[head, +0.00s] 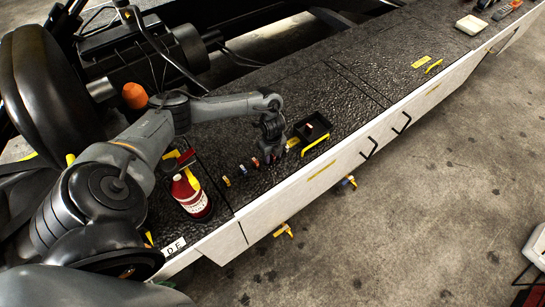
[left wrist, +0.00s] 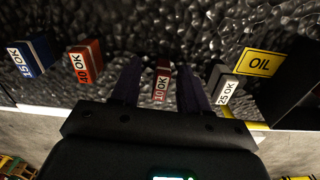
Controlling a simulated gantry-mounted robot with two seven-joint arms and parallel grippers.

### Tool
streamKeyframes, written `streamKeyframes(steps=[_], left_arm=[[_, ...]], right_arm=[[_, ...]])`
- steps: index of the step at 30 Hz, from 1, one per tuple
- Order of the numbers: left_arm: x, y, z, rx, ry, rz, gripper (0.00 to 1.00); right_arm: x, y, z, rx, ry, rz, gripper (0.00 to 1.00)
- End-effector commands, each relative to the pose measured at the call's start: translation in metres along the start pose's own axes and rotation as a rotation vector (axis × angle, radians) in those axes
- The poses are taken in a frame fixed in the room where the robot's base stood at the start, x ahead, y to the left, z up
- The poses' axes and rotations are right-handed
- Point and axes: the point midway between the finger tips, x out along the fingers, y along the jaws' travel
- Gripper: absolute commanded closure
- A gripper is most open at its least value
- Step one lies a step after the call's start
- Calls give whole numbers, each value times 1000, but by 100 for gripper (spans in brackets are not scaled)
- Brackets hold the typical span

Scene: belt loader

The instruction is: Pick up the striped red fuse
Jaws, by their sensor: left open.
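In the left wrist view a dark red fuse labelled 10 OK (left wrist: 162,84) stands between the two fingers of my left gripper (left wrist: 161,88). The fingers are open, one on each side, with a gap showing to the fuse. An orange-red fuse labelled 40 OK (left wrist: 84,62) stands to the left, outside the fingers. In the head view my left gripper (head: 271,152) is low over the dark textured deck, at the right end of the row of small fuses. My right gripper is out of view.
A blue fuse (left wrist: 34,57) and a grey fuse (left wrist: 222,86) flank the red ones. A red bottle (head: 190,196) stands left.

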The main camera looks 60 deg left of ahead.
Motion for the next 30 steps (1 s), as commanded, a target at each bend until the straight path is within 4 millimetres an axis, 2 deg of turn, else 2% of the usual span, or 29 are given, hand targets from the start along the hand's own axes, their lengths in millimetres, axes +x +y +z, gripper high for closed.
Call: streamKeyframes(steps=[8,11,17,18,30], left_arm=[[3,0,0,0,0,-1,55],[3,0,0,0,0,-1,68],[3,0,0,0,0,-1,98],[2,0,0,0,0,-1,100],[-1,-1,0,0,0,-2,100]], right_arm=[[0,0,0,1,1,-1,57],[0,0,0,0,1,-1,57],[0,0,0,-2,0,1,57],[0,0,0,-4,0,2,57],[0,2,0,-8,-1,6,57]])
